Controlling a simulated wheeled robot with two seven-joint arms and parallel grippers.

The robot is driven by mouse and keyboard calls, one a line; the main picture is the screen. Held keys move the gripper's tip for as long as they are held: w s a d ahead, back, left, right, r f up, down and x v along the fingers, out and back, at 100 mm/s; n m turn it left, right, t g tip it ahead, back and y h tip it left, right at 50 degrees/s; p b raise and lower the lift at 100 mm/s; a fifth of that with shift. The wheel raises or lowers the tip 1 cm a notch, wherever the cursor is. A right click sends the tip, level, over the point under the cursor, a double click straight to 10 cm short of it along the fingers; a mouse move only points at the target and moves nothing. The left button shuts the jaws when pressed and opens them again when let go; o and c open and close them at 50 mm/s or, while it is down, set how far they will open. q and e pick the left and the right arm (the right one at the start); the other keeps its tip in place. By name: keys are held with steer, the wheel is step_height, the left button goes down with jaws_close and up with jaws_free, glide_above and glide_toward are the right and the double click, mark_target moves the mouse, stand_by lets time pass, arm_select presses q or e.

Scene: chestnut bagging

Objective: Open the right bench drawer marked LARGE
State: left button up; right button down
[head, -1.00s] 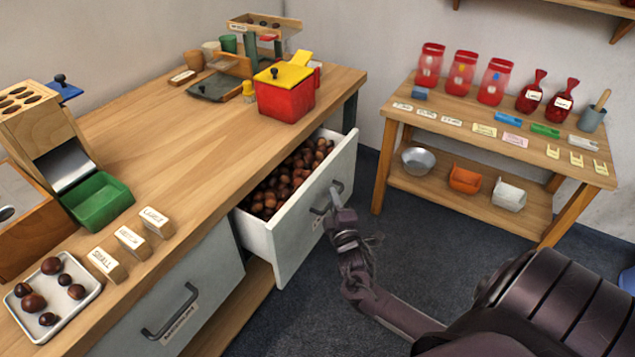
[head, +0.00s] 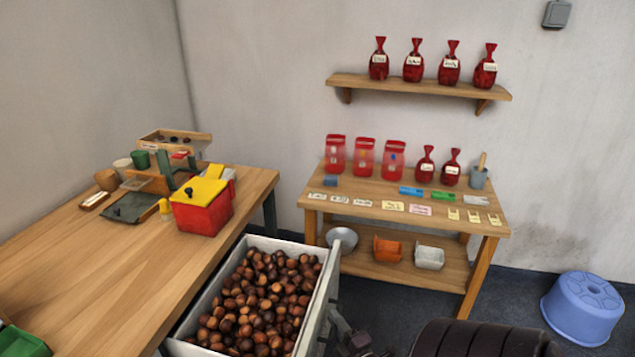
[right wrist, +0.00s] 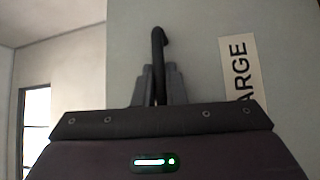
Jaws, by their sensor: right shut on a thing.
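The right bench drawer (head: 245,244) stands pulled out from under the bench, with its inside showing and full of brown chestnuts (head: 262,302). Its pale grey front (head: 322,292) is seen nearly edge-on in the head view. In the right wrist view the front (right wrist: 200,50) carries a label (right wrist: 242,75) on which "ARGE" can be read. My right gripper (right wrist: 157,88) is shut on the dark bar handle (right wrist: 158,45). In the head view my right gripper (head: 345,335) shows only in part at the bottom edge, outside the drawer front. My left gripper is not in view.
The wooden bench (head: 110,255) carries a red box with a yellow lid (head: 202,205). A side table (head: 410,210) with red bags and labels stands beyond the drawer. A blue stool (head: 582,308) is on the floor at right.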

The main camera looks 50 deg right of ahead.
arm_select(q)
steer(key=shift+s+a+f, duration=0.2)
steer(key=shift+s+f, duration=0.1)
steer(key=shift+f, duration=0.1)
arm_select(e)
steer(key=shift+s+d, duration=0.25)
steer(key=shift+s, duration=0.5)
steer(key=shift+f, duration=0.1)
steer(key=c, duration=1.5)
jaws_free()
steer(key=r+v, duration=0.1)
steer(key=v, duration=0.6)
steer(key=shift+s+f, duration=0.35)
steer(key=shift+f, duration=0.2)
steer(key=shift+a, duration=0.15)
